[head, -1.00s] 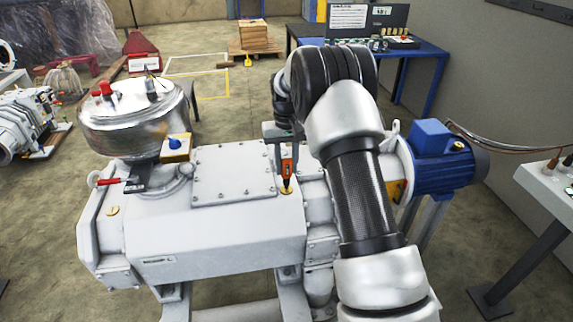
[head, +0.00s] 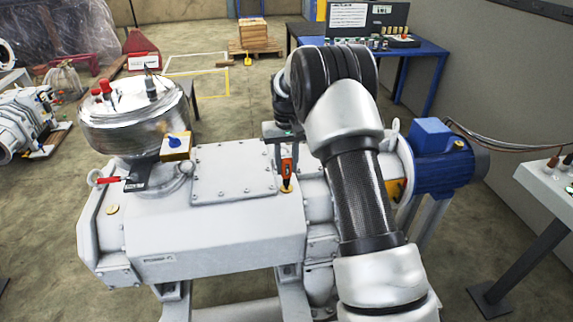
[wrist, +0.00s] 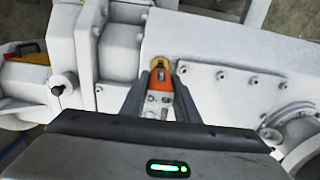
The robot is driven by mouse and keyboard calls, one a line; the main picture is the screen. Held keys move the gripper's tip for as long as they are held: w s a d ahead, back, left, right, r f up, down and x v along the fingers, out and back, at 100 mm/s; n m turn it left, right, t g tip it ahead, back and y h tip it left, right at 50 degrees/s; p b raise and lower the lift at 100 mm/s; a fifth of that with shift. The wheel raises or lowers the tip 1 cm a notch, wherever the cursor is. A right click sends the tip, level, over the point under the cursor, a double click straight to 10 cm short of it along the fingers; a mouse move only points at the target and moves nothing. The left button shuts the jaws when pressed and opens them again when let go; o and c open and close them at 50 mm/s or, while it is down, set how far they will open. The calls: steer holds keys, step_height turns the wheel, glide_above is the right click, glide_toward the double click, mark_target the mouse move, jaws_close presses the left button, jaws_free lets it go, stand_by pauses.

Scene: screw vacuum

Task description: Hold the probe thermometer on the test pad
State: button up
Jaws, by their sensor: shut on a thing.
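The probe thermometer (head: 287,167) is an orange and dark handheld tool, upright over the grey pump housing. My gripper (head: 283,140) is shut on it from above, and the tool's lower end is at the round brass-coloured test pad (head: 286,190). In the wrist view the thermometer (wrist: 158,95) sits between my two dark fingers (wrist: 160,95), and part of the yellow pad (wrist: 156,64) shows just beyond its end. The very tip is too small to tell whether it touches the pad.
The pump housing (head: 215,230) fills the middle. A silver vessel (head: 135,120) and a yellow box with a blue knob (head: 175,147) stand at its left. A blue motor (head: 440,165) is at the right. A second round brass disc (head: 112,209) lies at the housing's left end.

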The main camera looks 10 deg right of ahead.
stand_by(0.4)
steer(key=shift+r+p, duration=2.3)
steer(key=shift+r, duration=1.15)
